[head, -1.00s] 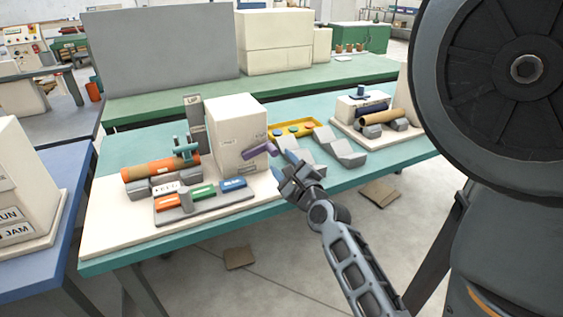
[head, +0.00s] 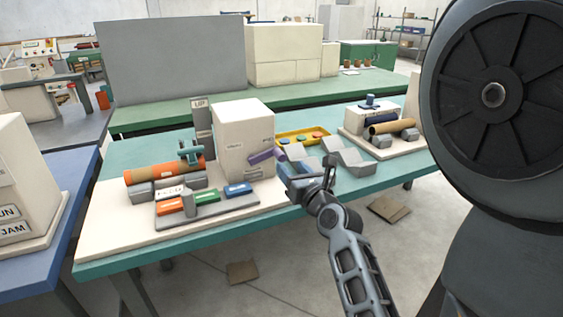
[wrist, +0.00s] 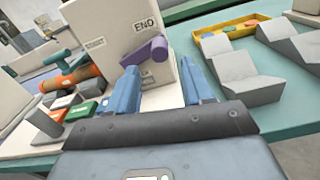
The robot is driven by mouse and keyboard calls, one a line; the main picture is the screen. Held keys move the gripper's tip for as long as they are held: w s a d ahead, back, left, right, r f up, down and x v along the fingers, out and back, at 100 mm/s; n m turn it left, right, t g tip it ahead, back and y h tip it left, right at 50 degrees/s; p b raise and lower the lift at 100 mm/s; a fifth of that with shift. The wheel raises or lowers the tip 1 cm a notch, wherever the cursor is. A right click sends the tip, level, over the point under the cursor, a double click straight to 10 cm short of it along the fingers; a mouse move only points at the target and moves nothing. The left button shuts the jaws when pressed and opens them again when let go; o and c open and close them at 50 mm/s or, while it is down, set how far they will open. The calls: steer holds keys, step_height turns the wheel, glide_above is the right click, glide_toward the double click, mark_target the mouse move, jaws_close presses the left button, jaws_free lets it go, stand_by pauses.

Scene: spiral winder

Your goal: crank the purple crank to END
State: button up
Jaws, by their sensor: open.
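The purple crank (head: 264,156) sticks out from the right side of the white winder box (head: 238,143). In the wrist view the purple crank (wrist: 146,52) shows ahead of my gripper, with its round hub at the right end and its free end at the lower left. An END label (wrist: 145,24) is on the box face above it. My gripper (head: 284,168) is open and close to the box's right front. In the wrist view the open fingers (wrist: 158,80) point toward the crank, with the crank beyond them and nothing held.
An orange roll (head: 163,172) lies on grey supports at the left. A grey block with orange, green and blue buttons (head: 207,205) sits in front of the box. Grey angled blocks (head: 348,162) and a yellow tray (head: 291,139) are to the right.

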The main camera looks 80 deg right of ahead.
mark_target(283, 158)
steer(key=x, duration=0.7)
steer(key=shift+w+d, duration=0.15)
steer(key=shift+d, duration=0.05)
jaws_close()
steer(key=shift+r+p, duration=0.1)
steer(key=shift+p, duration=0.2)
